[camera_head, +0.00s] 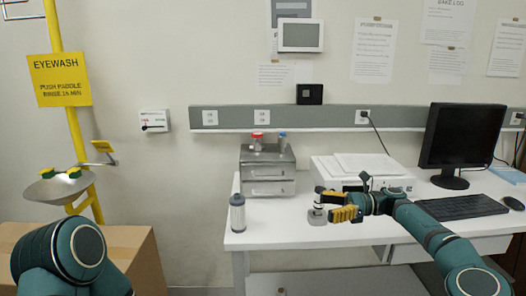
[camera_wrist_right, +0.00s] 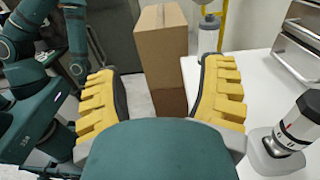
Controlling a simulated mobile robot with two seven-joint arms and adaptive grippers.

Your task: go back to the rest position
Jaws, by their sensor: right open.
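A small grey device with a black-and-white ringed top (camera_head: 317,209) stands upright close to the fingertips. In the right wrist view this device (camera_wrist_right: 288,138) is beside the right finger, outside the jaws. My left arm shows at the lower left of the head view, but its gripper is out of frame.
The white table (camera_head: 270,232) carries a grey-capped bottle (camera_head: 237,215), a metal drawer unit (camera_head: 268,172), a white box-shaped machine (camera_head: 335,175), a monitor (camera_head: 460,137) and a keyboard (camera_head: 462,207). A cardboard box (camera_head: 132,250) and an eyewash basin (camera_head: 60,188) stand left.

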